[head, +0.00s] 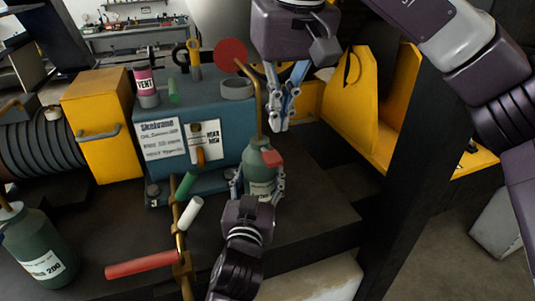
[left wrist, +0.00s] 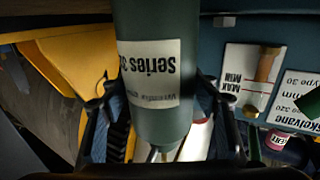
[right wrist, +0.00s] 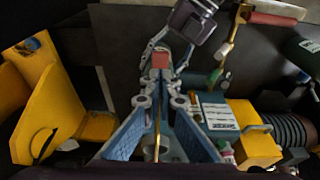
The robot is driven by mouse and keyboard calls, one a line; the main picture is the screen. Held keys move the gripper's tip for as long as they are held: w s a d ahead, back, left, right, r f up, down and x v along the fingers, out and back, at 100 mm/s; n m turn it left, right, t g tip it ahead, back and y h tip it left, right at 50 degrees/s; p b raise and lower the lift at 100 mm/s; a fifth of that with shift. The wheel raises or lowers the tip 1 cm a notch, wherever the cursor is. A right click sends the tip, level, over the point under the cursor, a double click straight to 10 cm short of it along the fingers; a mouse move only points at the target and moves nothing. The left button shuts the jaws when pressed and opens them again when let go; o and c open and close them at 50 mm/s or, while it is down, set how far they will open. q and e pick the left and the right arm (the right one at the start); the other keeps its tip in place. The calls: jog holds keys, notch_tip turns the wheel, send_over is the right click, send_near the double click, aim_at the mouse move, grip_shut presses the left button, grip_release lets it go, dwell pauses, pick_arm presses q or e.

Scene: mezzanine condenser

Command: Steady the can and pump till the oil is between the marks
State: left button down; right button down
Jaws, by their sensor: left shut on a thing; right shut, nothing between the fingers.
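A dark green oil can (head: 261,173) stands by the blue pump unit, with a brass spout (head: 258,95) bent over the unit's top and a red lever (head: 272,158). My left gripper (head: 259,186) is shut around its body; the left wrist view shows the can (left wrist: 155,75) between the fingers, its "Series" label upside down. My right gripper (head: 281,122) is shut and empty, just above the red lever, which also shows in the right wrist view (right wrist: 161,60). The sight glass (head: 200,157) beside the MAX/MIN plate (head: 212,134) looks amber; its oil level is too small to tell.
The blue unit (head: 230,125) carries a red disc (head: 230,54), a grey ring (head: 238,89) and a VENT bottle (head: 146,86). Valve piping with a red handle (head: 142,265) stands in front. Another green can (head: 38,250) is at left. A yellow bracket (head: 350,100) is at right.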

aim_at(277, 160)
jog(key=shift+x, duration=3.5)
jog(key=shift+d+f, duration=0.1)
jog(key=shift+f, duration=1.75)
jog(key=s, duration=0.2)
jog(key=s+r, duration=0.1)
jog(key=shift+d, duration=0.4)
jog(key=shift+r, duration=0.1)
